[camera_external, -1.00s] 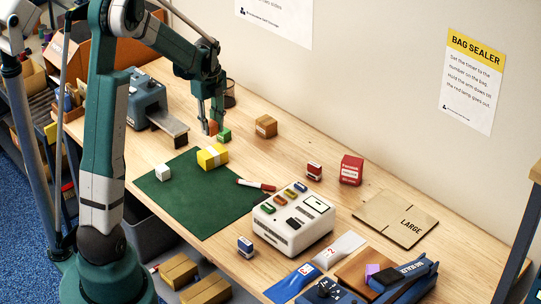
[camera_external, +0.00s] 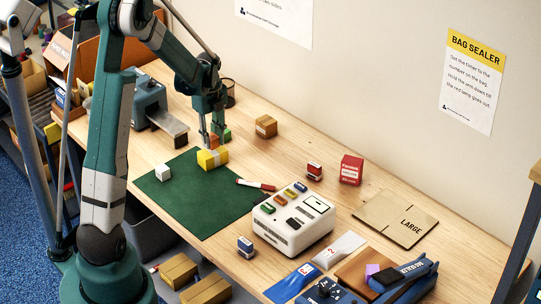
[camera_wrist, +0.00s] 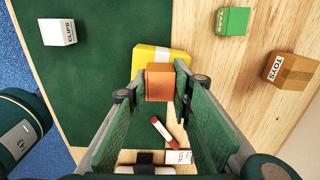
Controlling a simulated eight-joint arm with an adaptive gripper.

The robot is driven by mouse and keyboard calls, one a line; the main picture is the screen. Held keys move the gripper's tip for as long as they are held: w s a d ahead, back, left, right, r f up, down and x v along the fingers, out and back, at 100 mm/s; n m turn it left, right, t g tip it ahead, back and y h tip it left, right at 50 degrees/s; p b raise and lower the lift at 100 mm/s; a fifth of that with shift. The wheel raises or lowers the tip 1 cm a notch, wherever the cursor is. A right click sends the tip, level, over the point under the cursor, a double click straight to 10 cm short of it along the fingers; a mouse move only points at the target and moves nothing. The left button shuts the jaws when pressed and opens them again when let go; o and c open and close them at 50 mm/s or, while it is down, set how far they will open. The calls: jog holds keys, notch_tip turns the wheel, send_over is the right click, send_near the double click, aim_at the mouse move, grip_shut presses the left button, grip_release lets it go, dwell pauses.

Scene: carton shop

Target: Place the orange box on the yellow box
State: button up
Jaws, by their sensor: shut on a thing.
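My gripper (camera_external: 211,139) is shut on the small orange box (camera_external: 212,142). In the wrist view the orange box (camera_wrist: 160,88) sits between the two fingers of my gripper (camera_wrist: 160,78). The yellow box (camera_external: 212,160), with a pale band, rests at the far edge of the green mat (camera_external: 205,207). In the wrist view the orange box overlaps the near part of the yellow box (camera_wrist: 148,57) and hides some of it. In the external view the orange box shows at the yellow box's upper back edge. I cannot tell whether they touch.
A white CLIPS box (camera_wrist: 58,33) is on the mat. A red-and-white marker (camera_external: 256,185) and a white machine (camera_external: 292,225) lie nearer. The mat's front is clear.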

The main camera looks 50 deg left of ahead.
aim_at(212, 137)
jog(key=shift+f, duration=0.9)
jog(key=shift+f, duration=0.15)
jog(key=o, duration=0.9)
jog(key=shift+o, duration=0.2)
jog(key=shift+r, duration=6.15)
